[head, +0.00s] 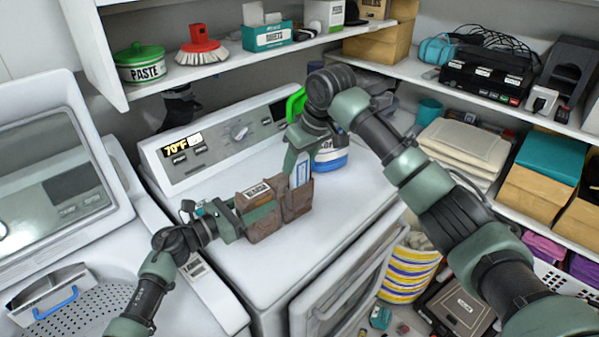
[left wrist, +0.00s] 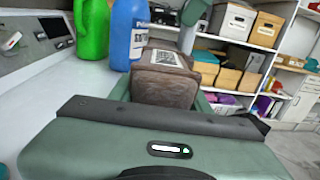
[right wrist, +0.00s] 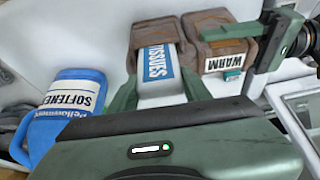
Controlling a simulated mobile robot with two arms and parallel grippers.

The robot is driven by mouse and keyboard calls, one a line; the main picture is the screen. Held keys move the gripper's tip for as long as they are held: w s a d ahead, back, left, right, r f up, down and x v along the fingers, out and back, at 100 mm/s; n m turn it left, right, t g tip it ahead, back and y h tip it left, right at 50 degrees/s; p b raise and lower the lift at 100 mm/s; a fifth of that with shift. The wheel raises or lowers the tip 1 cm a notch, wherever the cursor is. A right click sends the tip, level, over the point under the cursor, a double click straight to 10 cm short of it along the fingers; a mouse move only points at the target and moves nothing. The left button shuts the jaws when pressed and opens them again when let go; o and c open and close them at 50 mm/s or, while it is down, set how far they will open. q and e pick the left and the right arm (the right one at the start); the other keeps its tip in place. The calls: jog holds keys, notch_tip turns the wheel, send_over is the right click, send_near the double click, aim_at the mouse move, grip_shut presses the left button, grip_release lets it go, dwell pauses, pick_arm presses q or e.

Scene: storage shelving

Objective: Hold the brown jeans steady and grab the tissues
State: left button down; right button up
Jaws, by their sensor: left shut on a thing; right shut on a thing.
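The brown jeans (head: 297,206) stand on the white machine top as a dark brown pocketed piece with a white label. My left gripper (head: 258,214) is shut on their left part; the left wrist view shows the brown cloth (left wrist: 164,88) between its fingers. The tissues (head: 302,171), a white and blue pack, stick up out of the right pocket. My right gripper (head: 299,160) comes from above and is shut on the tissues. In the right wrist view the pack (right wrist: 157,63) lies between its fingers, its far end inside the brown pocket (right wrist: 154,34).
A blue softener bottle (head: 331,156) and a green bottle (head: 295,104) stand close behind the right gripper. The control panel (head: 215,138) rises at the back. A shelf (head: 222,68) runs above. The machine top is clear left of the jeans.

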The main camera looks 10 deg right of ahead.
notch_tip(320, 180, up, 6)
jog(key=shift+r, duration=0.25)
pick_arm(q)
jog(key=c, duration=0.6)
grip_release()
